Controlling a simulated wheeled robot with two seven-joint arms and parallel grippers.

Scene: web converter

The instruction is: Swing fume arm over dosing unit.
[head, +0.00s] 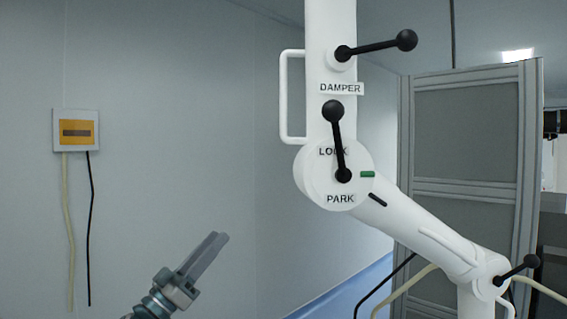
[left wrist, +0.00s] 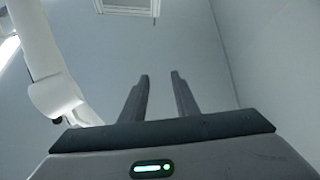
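The white fume arm (head: 400,220) fills the centre and right of the head view; its upper link is upright and its lower link slopes down to the right. A white grab handle (head: 284,97) is on its left side. The black lock lever (head: 338,140) points up across the LOCK label, with PARK below its pivot. The damper lever (head: 378,48) points right. My left gripper (head: 219,245) is open and empty, below and left of the joint, apart from the arm. In the left wrist view its fingers (left wrist: 160,76) are apart; the fume arm (left wrist: 40,50) is at left. No dosing unit is identifiable.
A wall box (head: 76,130) with a yellow panel and hanging cables is on the left wall. A grey framed panel (head: 470,160) stands behind the fume arm at right. Cables hang around the lower joint. The space between my left gripper and the handle looks clear.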

